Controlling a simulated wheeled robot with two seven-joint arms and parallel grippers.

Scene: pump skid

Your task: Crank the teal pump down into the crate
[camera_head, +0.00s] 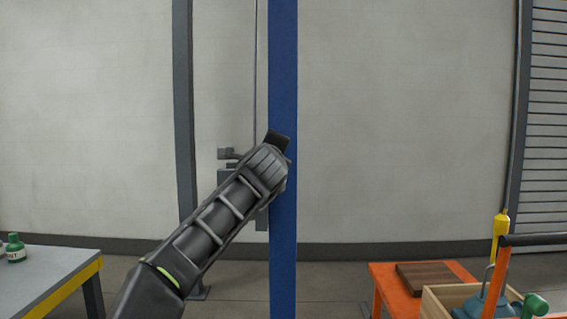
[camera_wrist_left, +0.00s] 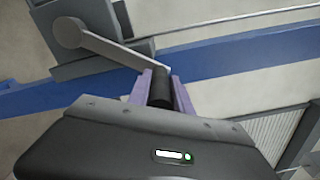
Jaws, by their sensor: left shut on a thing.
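The teal pump (camera_head: 487,306) shows at the lower right of the head view, with a grey loop on its top. It is at the light wooden crate (camera_head: 436,302). The frame edge cuts both off, so I cannot tell whether the pump rests on the crate's floor. In the left wrist view, a grey crank arm (camera_wrist_left: 108,49) runs from a round hub to a black handle (camera_wrist_left: 160,88). My left gripper (camera_wrist_left: 161,90) is shut on that handle, its purple fingers on either side. In the head view my left gripper (camera_head: 279,141) is in front of the blue post (camera_head: 283,60), and the crank is mostly hidden.
An orange table (camera_head: 385,283) at lower right carries a dark brown board (camera_head: 436,274). A yellow cylinder (camera_head: 500,228), a green item (camera_head: 535,305) and a black bar (camera_head: 535,239) are near the crate.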

